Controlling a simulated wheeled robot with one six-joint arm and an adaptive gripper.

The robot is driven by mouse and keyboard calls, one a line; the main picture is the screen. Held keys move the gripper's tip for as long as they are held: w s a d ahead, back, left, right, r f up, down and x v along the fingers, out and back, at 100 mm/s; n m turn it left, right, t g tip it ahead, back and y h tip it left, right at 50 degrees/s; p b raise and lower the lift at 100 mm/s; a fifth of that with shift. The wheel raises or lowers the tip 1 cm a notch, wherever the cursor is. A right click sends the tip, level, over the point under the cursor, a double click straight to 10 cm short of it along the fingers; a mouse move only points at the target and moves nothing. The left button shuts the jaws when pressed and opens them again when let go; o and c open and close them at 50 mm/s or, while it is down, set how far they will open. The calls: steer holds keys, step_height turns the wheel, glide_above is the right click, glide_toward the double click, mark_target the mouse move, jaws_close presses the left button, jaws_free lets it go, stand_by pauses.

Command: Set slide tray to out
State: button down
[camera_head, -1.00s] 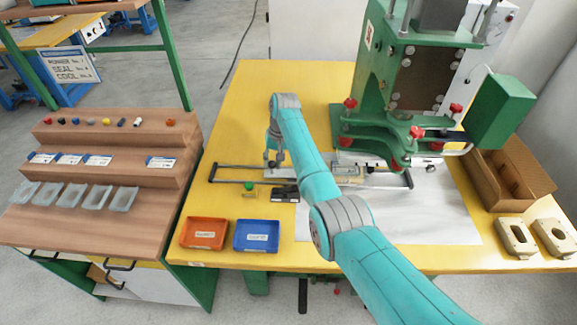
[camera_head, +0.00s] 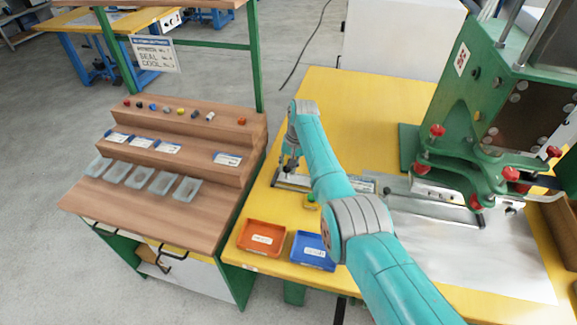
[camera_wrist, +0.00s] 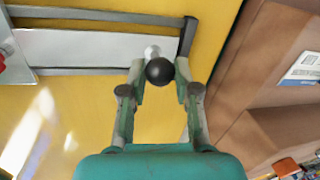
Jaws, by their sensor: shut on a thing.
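The slide tray (camera_wrist: 95,48) is a pale metal plate lying between two dark rails. In the wrist view its end lies close to the crossbar (camera_wrist: 188,38) at the end of the rails. A round black knob (camera_wrist: 159,71) sits at that end of the tray. My gripper (camera_wrist: 162,78) is shut on the knob, with one finger on each side. In the head view my gripper (camera_head: 290,167) is at the left end of the rails (camera_head: 284,185), and my arm hides much of the tray.
The green press (camera_head: 480,150) with red knobs stands at the right of the yellow table (camera_head: 370,100). An orange bin (camera_head: 262,237) and a blue bin (camera_head: 313,250) lie in front of the rails. A wooden stepped bench (camera_head: 140,215) stands close at left.

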steer(key=shift+a, duration=0.25)
steer(key=c, duration=0.8)
jaws_free()
steer(key=shift+w+a, duration=0.1)
steer(key=shift+c, duration=0.2)
steer(key=shift+r, duration=0.25)
step_height(320, 180, up, 11)
steer(key=d, duration=0.2)
steer(key=shift+d+r, duration=0.15)
steer(key=shift+d, duration=0.05)
